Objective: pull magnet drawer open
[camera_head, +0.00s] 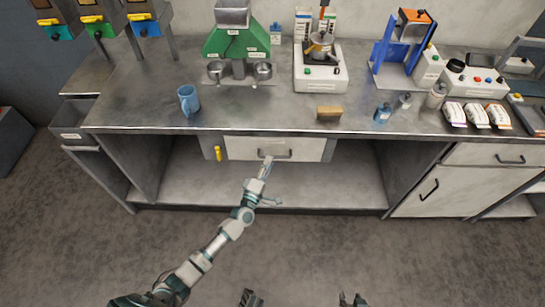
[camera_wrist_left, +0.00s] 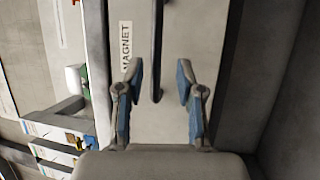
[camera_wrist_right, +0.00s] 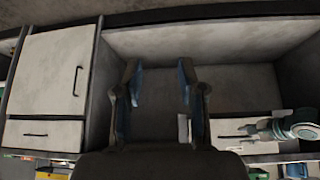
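The magnet drawer (camera_head: 250,147) is a pale front under the middle of the steel counter, and it looks shut. In the left wrist view its label (camera_wrist_left: 126,48) reads MAGNET. Its dark bar handle (camera_wrist_left: 157,40) runs upright in that view, with its lower end between my left fingers. My left gripper (camera_wrist_left: 158,75) is open around the handle's line, with gaps on both sides. In the head view my left gripper (camera_head: 267,165) is just in front of the handle. My right gripper (camera_wrist_right: 158,80) is open and empty, away from the drawer.
A cabinet door (camera_head: 440,190) is at the right. The shelf space (camera_head: 320,185) below the drawer is empty.

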